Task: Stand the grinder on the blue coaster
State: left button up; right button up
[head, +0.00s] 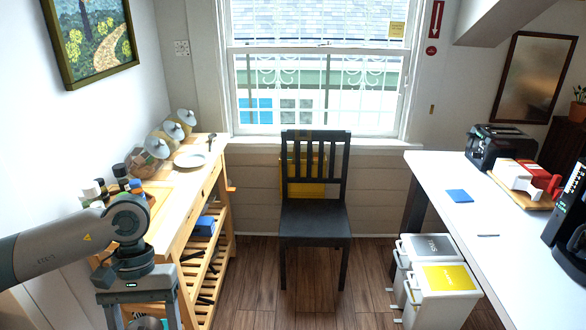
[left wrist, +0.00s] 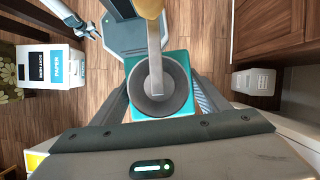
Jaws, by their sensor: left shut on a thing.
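The grinder (left wrist: 154,88) has a teal square body, a round grey top and a crank arm with a tan knob, seen from above in the left wrist view. My left gripper (left wrist: 157,103) is shut on its body, one finger on each side. In the head view my left gripper (head: 142,318) is at the lower left edge, beside the wooden cart, with the grinder mostly cut off. The blue coaster (head: 459,196) lies flat and bare on the white table at the right. Part of my right arm shows at the upper left of the left wrist view; its finger state is unclear.
The white table (head: 437,172) holds a toaster (head: 500,145), a tray with red and white items and a black coffee machine (head: 570,225). A black chair (head: 315,215) and bins (head: 440,285) stand between cart and table. The wooden cart (head: 178,215) holds jars, lamps and a plate (head: 190,159).

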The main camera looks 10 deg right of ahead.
aim_at(453, 192)
jog(key=i+j+z, duration=0.15)
jog(key=i+z, duration=0.3)
jog(key=i, duration=0.7)
jog(key=i+z, duration=0.75)
jog(key=i+j+z, duration=0.1)
jog(key=i+z, duration=0.8)
jog(key=z, duration=0.2)
jog(key=i+j+z, duration=0.2)
jog(key=z, duration=0.15)
